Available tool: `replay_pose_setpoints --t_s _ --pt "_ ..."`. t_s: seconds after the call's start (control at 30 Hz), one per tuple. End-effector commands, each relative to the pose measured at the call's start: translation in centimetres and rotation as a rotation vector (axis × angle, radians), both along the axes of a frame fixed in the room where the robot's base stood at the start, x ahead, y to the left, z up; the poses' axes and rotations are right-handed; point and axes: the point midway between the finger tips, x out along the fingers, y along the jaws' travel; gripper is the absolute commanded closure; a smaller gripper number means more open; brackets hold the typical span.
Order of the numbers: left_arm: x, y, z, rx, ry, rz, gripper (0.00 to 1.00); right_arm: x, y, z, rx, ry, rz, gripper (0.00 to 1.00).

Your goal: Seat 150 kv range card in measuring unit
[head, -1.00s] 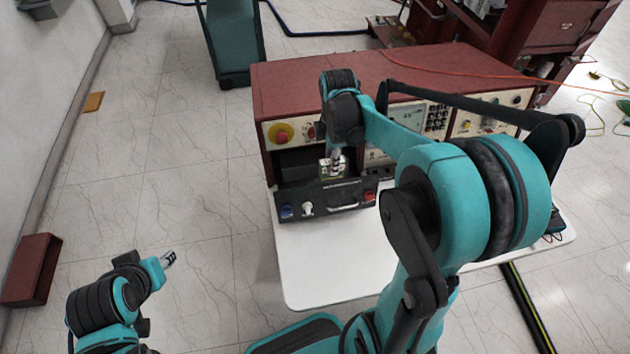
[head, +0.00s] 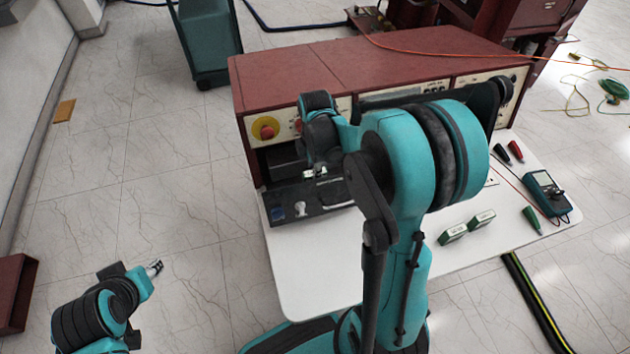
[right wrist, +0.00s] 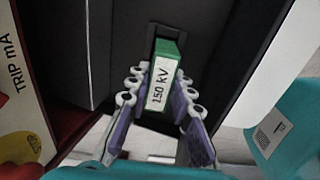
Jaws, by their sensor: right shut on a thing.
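The 150 kV range card (right wrist: 162,84), green with a white label, is between the fingers of my right gripper (right wrist: 158,112) in the right wrist view. Its green far end is at a recess in the dark measuring unit (right wrist: 215,45). How deep it sits in the recess I cannot tell. In the head view the measuring unit (head: 283,212) is a black box with knobs at the table's left, in front of the red console. My right gripper (head: 322,174) is over it, and the card is not distinguishable there. My left gripper (head: 156,268) is over the floor, away from the table; its jaws are too small to judge.
The red console (head: 370,65) stands along the table's back. Two more green-and-white cards (head: 453,234) (head: 482,219) lie on the white table (head: 320,260) at right, near a multimeter (head: 545,193) and several probes (head: 515,151). The front of the table is clear.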

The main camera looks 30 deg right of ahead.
Motion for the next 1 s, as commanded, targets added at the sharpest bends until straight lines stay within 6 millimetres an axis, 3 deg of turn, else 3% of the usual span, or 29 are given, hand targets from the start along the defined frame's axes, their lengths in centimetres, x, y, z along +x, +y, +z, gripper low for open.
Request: replay_pose_setpoints --t_s 0.17,0.53,0.57,0.63,1.0 --pt "0.0 0.0 -1.4 0.000 0.000 0.000 0.60 0.0 0.0 -2.8 0.000 0.000 0.000 1.00" --pt "0.0 0.0 -1.6 0.000 0.000 0.000 0.60 0.0 0.0 -3.2 0.000 0.000 0.000 1.00" --pt "0.0 0.0 -1.6 0.000 0.000 0.000 0.60 0.0 0.0 -3.2 0.000 0.000 0.000 0.76" --pt "0.0 0.0 -1.5 0.000 0.000 0.000 0.60 0.0 0.0 -3.1 0.000 0.000 0.000 0.58" --pt "0.0 0.0 -1.1 0.000 0.000 0.000 0.60 0.0 0.0 -2.7 0.000 0.000 0.000 0.58"
